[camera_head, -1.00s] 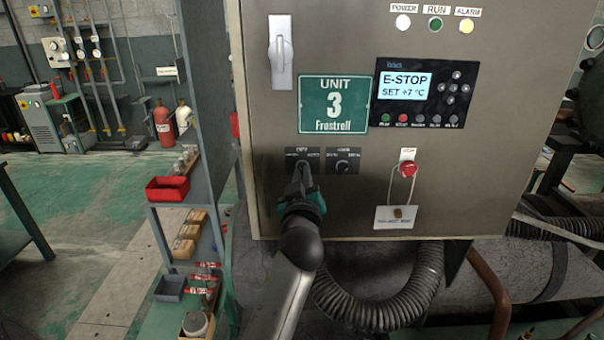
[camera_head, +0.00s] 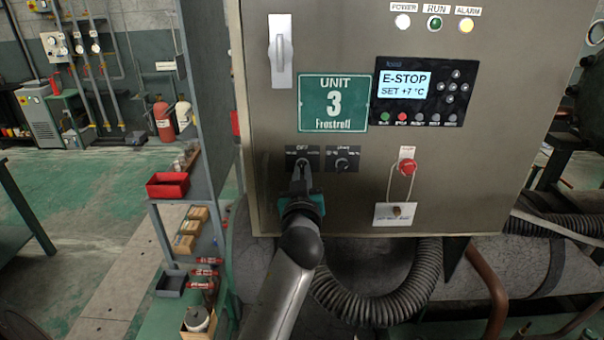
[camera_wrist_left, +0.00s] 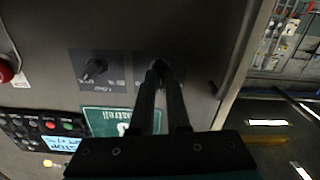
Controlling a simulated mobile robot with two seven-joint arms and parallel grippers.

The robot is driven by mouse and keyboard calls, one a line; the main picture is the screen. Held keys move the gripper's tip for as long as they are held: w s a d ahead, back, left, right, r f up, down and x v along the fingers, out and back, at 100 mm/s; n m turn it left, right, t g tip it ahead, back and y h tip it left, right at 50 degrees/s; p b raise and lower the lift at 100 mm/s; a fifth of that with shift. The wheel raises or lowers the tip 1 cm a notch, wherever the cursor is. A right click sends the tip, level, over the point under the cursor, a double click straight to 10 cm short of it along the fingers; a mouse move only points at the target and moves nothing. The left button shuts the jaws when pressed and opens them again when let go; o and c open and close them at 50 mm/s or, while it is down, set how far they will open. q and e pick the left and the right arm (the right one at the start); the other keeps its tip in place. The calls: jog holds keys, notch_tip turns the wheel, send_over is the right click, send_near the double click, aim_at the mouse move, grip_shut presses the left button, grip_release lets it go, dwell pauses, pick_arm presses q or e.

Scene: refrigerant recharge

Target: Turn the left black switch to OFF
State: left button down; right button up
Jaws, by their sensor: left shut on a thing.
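The left black switch (camera_head: 302,161) sits on a dark label plate (camera_head: 290,153) on the grey cabinet's front, below the green UNIT 3 sign. My left gripper (camera_head: 302,168) reaches up from below and is shut on this switch, its fingers covering most of it. In the left wrist view, the fingertips (camera_wrist_left: 160,70) close around the switch knob, which is largely hidden between them. Which way the knob points cannot be told. The right black switch (camera_head: 342,165) stands free beside it; it also shows in the left wrist view (camera_wrist_left: 95,69). My right gripper is not in view.
The cabinet display (camera_head: 405,84) reads E-STOP, SET +7 °C. A red stop button (camera_head: 408,167) with a hanging tag (camera_head: 395,215) is to the right. A door handle (camera_head: 281,52) is above. A shelf with a red bin (camera_head: 168,186) stands left; a ribbed hose (camera_head: 400,300) runs below.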

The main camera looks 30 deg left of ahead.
pick_arm(q)
jog(key=c, duration=1.4)
grip_release()
jog(key=shift+r+m, duration=0.1)
jog(key=shift+m, duration=0.3)
jog(key=o, duration=0.4)
